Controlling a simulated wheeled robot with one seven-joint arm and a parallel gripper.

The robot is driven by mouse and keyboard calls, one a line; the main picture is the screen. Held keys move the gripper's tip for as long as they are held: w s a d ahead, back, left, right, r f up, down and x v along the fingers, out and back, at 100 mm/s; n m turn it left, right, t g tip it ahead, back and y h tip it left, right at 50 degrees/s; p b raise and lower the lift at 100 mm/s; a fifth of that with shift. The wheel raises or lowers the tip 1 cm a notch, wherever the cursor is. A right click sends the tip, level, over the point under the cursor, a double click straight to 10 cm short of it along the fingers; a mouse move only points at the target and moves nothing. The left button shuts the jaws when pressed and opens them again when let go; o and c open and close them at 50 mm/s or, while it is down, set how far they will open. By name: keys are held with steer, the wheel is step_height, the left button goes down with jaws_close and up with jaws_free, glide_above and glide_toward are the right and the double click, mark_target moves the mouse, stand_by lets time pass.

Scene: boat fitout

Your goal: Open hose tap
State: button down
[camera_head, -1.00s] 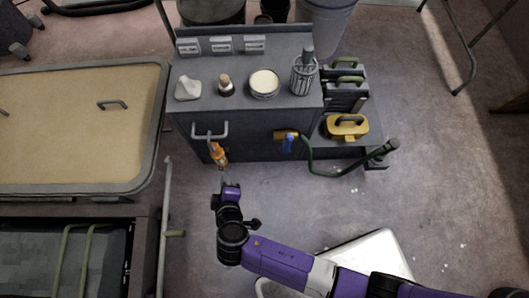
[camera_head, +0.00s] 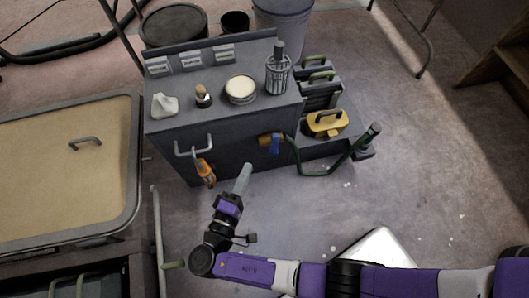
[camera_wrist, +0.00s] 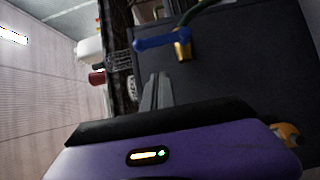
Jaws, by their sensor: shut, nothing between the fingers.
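The hose tap is on the front of the dark cabinet (camera_head: 225,158). Its brass body (camera_head: 264,141) carries a blue lever handle (camera_head: 275,146), with the green hose (camera_head: 322,173) leading off to the right. In the wrist view the blue handle (camera_wrist: 160,40) lies crosswise beside the brass body (camera_wrist: 183,47). My gripper (camera_head: 246,168) is in front of the cabinet, left of and below the tap in the head view. In the wrist view its fingers (camera_wrist: 158,78) are together and empty, pointing toward the handle, apart from it.
An orange-handled tool (camera_head: 204,170) hangs on the cabinet front left of the tap. A towel-bar handle (camera_head: 194,146) juts out above it. A yellow case (camera_head: 325,124) stands to the right. A tan-topped bench (camera_head: 65,175) is at the left; floor to the right is open.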

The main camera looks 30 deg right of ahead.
mark_target(274, 144)
steer(key=w+d+b, duration=0.1)
steer(key=w+d, duration=0.1)
steer(key=d, duration=0.6)
steer(key=shift+w, duration=0.25)
